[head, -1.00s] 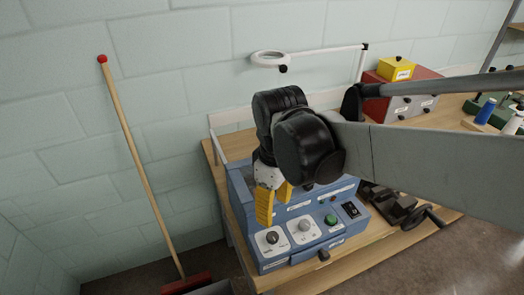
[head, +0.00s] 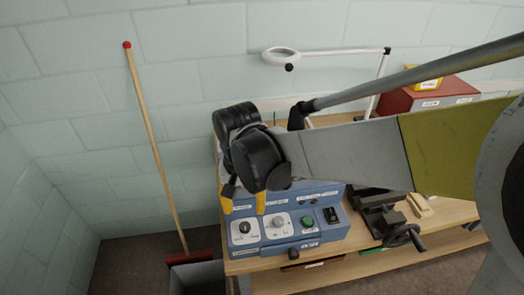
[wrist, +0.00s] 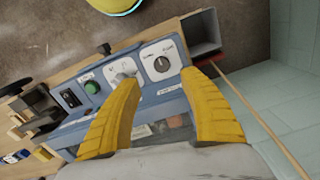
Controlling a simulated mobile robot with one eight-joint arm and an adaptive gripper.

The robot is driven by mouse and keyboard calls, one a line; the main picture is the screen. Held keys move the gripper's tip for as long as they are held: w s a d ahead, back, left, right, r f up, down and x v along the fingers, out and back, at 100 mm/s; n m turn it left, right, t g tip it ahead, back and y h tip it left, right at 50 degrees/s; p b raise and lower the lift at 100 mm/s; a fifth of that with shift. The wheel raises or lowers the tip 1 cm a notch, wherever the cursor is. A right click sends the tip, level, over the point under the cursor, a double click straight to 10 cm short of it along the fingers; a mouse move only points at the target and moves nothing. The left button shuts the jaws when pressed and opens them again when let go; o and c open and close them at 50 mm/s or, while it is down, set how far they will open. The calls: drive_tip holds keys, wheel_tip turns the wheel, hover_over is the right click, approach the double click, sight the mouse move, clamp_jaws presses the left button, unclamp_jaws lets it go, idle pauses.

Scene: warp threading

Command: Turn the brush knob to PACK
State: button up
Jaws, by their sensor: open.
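A blue control box (head: 300,238) on the bench has two knobs on white plates. The dark knob (head: 244,227) is at the left end, and a grey knob (head: 278,221) is beside it. In the wrist view the dark knob (wrist: 161,64) and the grey knob (wrist: 123,72) both show. The plate lettering is too small to read, so I cannot tell which is the brush knob. My gripper (head: 243,207) has its yellow fingers open and empty, just behind the dark knob in the head view. In the wrist view its fingertips (wrist: 160,77) straddle the line to the dark knob, apart from it.
A green button (head: 308,222) and a black switch (head: 331,214) sit right of the knobs. A black vise-like device (head: 385,215) stands further right. A broom (head: 152,145) leans on the wall at left, above a grey bin (head: 197,278).

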sight(245, 226)
drive_tip(key=f+b, duration=0.2)
drive_tip(key=f, duration=0.7)
drive_tip(key=shift+a+f+b, duration=0.2)
drive_tip(key=shift+b, duration=0.15)
clamp_jaws()
